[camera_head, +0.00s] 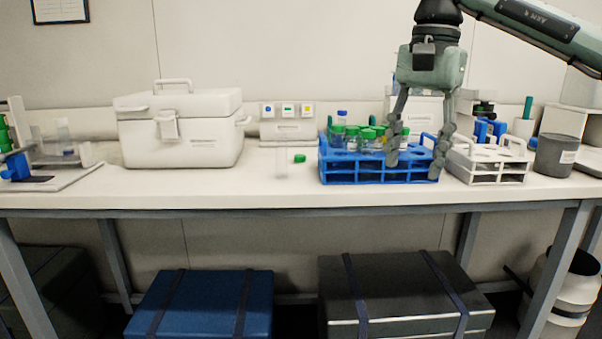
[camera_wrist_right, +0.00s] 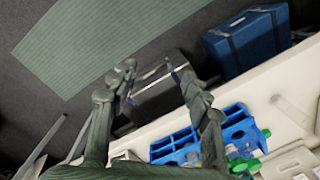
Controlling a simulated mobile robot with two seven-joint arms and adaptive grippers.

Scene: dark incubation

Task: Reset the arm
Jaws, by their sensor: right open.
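My right gripper (camera_head: 416,165) hangs down from the upper right in the head view. Its fingers are apart, in front of the right part of the blue rack (camera_head: 350,178), and hold nothing that I can see. The wrist view also shows the open fingers (camera_wrist_right: 152,82), with the blue rack (camera_wrist_right: 178,146) beside and below them. Several green-capped containers (camera_head: 352,132) stand in the rack's left part. My left gripper does not show in either view.
A white cooler box (camera_head: 180,128) stands left on the bench (camera_head: 250,193). A clear tube (camera_head: 281,163) and a green cap (camera_head: 299,158) are left of the rack. A white rack (camera_head: 487,163) and grey cup (camera_head: 556,156) are to the right. Dark and blue cases (camera_head: 215,300) sit below.

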